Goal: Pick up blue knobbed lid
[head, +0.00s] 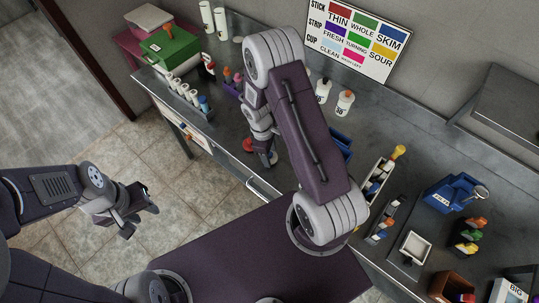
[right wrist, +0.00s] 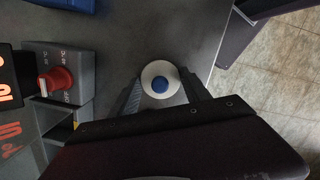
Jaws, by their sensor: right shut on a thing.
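The blue knobbed lid (right wrist: 160,85) is a round white disc with a blue knob in its centre, seen from above in the right wrist view. My right gripper (right wrist: 162,93) has a finger on either side of it and is shut on it. Whether the lid touches the surface below is unclear. In the head view my right gripper (head: 264,155) is over the counter's front edge, and the lid cannot be made out there. My left gripper (head: 139,213) is open and empty above the tiled floor, away from the counter.
A grey box with a red knob (right wrist: 57,79) stands left of the lid, beside a display with orange digits (right wrist: 8,88). The counter also holds white bottles (head: 345,103), a green box (head: 170,48), a blue bin (head: 452,193) and a bottle rack (head: 376,181).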

